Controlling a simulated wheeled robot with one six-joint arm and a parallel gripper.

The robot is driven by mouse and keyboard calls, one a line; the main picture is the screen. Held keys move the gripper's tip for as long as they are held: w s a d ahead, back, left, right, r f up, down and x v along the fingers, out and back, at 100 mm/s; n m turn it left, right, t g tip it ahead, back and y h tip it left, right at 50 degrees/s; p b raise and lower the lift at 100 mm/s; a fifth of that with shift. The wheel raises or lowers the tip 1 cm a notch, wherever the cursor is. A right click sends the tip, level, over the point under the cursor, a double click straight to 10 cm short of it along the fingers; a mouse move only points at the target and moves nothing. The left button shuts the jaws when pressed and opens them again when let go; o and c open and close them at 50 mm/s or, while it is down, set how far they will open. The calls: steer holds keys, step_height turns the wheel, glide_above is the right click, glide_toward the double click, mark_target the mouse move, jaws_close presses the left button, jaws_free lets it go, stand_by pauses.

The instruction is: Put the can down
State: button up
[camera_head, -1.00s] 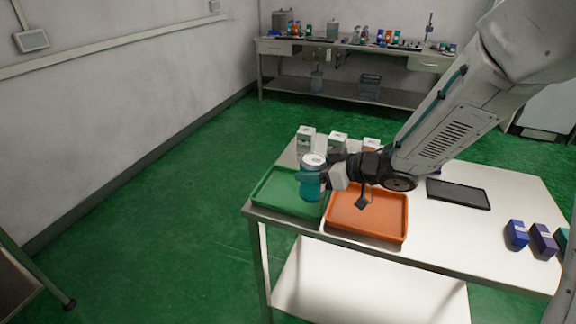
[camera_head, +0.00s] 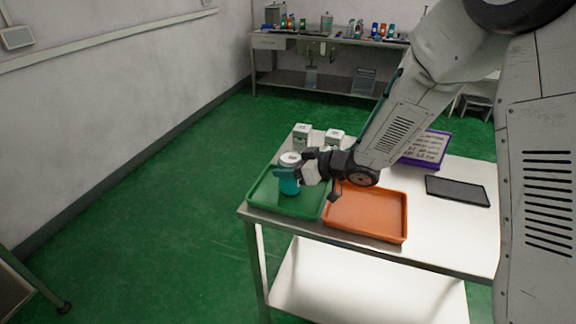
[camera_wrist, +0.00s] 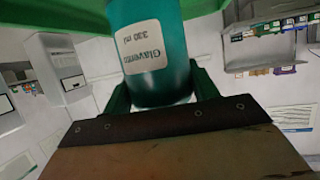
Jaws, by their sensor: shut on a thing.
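A teal can (camera_head: 289,182) with a pale lid is upright at the green tray (camera_head: 265,199) on the table's left end. My gripper (camera_head: 291,171) is shut on the can from the right. In the wrist view the can (camera_wrist: 165,75) fills the middle between the two green fingers (camera_wrist: 160,98), with a white label reading "Glavento 330 ml". Whether the can's base touches the tray floor cannot be told. The orange tray (camera_head: 370,236) next to it is empty.
White boxes (camera_head: 302,131) stand behind the green tray. A black flat tablet (camera_head: 457,191) and a purple tray (camera_head: 431,163) lie to the right. A back bench (camera_head: 270,41) holds several small items.

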steer(key=shift+f, duration=0.1)
steer(key=o, duration=1.2)
steer(key=shift+s+d+r, duration=0.1)
steer(key=shift+d+r, duration=0.05)
steer(key=shift+r, duration=0.05)
steer(key=v, duration=1.1)
steer(key=shift+s+d, duration=0.15)
steer(key=shift+d, duration=0.15)
